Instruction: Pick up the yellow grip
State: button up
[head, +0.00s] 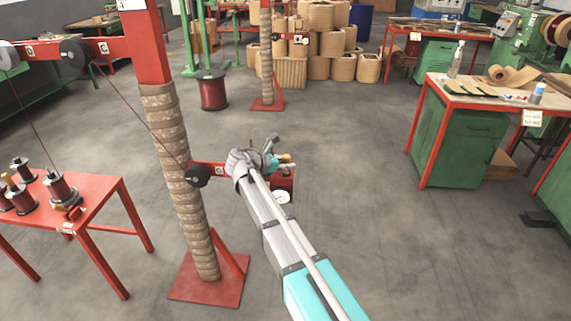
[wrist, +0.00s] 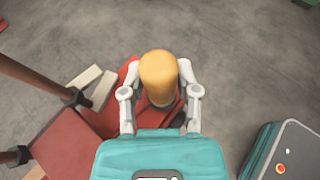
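The yellow grip (wrist: 158,76) is a rounded upright knob. In the wrist view it stands between the two pale fingers of my gripper (wrist: 158,84), one finger on each side. The fingers are parted, with little room beside the grip; whether they touch it is hard to tell.
The red post wrapped in rope (head: 178,170) stands close left of my arm on a red base plate. A red table with spools (head: 100,203) is at the left. A green workbench (head: 457,140) is at the right. The floor between is clear.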

grip_shut()
jog(key=shift+r, duration=0.1)
jog(key=shift+r+p, duration=0.95)
jog(key=shift+p, duration=0.15)
jog(key=s+r+p, duration=1)
jog(key=s+r, duration=0.1)
jog(key=s, duration=0.3)
jog(key=shift+a+p, duration=0.35)
jog(key=shift+p, duration=0.05)
